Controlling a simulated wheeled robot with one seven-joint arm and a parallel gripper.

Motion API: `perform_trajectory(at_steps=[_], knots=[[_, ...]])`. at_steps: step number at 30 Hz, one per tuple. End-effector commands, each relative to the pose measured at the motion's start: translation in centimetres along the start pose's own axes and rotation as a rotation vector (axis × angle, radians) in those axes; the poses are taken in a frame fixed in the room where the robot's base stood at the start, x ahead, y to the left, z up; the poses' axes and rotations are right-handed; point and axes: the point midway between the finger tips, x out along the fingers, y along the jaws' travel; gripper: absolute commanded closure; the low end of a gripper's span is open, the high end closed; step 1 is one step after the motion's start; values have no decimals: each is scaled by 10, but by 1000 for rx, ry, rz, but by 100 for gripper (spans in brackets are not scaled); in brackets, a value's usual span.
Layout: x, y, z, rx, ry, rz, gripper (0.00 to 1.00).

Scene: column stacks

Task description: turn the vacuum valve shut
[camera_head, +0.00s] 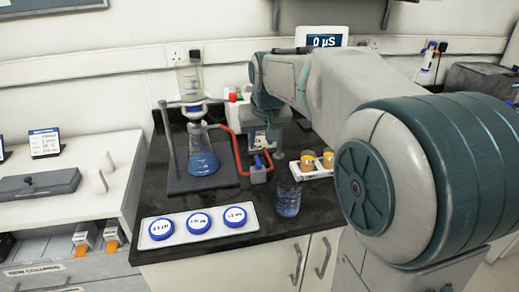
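The vacuum valve (258,174) is a small grey block with a blue lever (257,161), on the black bench in front of the filter stand. The lever stands up, slightly tilted. A red hose (237,153) loops between the valve and the flask (201,155), which holds blue liquid. My gripper (263,143) points down from my arm, just above and behind the valve. Its fingertips are small and partly hidden, so I cannot tell whether it is open or touches the lever.
A glass beaker (288,198) with blue liquid stands in front right of the valve. A white rack (318,169) with orange-filled jars is to the right. A white tray (165,239) with blue-rimmed discs lies in front. A red-and-green fixture (236,97) is behind.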

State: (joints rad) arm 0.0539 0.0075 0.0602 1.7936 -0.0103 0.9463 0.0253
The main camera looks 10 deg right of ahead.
Motion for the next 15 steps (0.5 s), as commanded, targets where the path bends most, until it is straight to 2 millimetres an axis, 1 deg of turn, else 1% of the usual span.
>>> perform_trajectory(at_steps=[1, 3, 6, 10, 15], knots=[[-12, 0, -1, 0, 3, 0, 67], [-24, 0, -1, 0, 3, 0, 67], [-37, 0, -1, 0, 1, 0, 67], [-46, 0, 0, 0, 0, 0, 67], [-48, 0, 0, 1, 0, 0, 67]])
